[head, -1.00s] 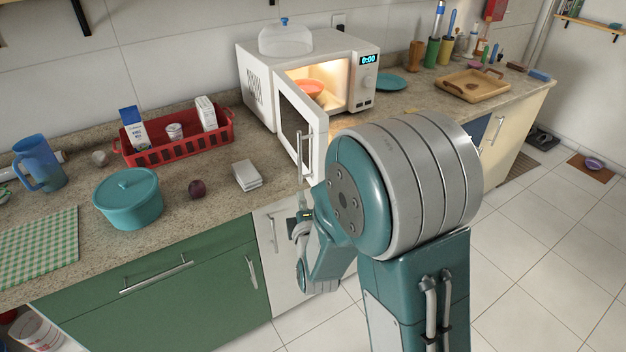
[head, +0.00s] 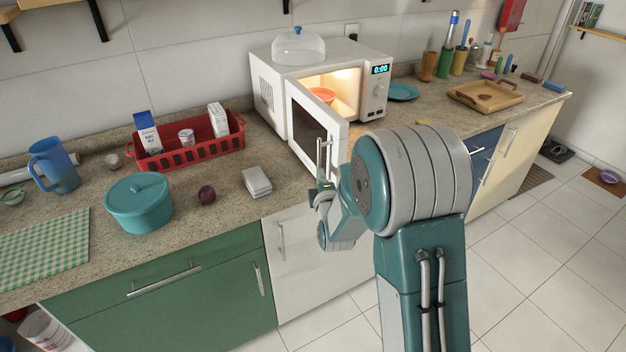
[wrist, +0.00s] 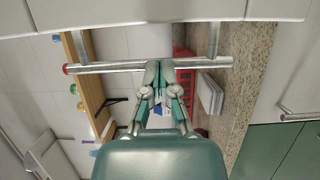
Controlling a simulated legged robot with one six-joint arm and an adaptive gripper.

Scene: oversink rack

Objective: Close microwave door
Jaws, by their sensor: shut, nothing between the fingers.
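The white microwave (head: 272,95) stands on the counter against the wall, lit inside, with an orange bowl (head: 322,95) in it. Its door (head: 338,140) is partly open and swung out toward me, with a metal bar handle (head: 319,158) on its outer face. My gripper (head: 326,187) is at the lower end of the handle, on the outer side of the door. In the wrist view my shut, empty gripper (wrist: 158,70) has its fingertips at the handle bar (wrist: 105,68), overlapping it; I cannot tell if they touch.
A glass dome (head: 298,48) sits on the microwave. A wooden tray (head: 484,97) and teal plate (head: 403,92) lie to the right.

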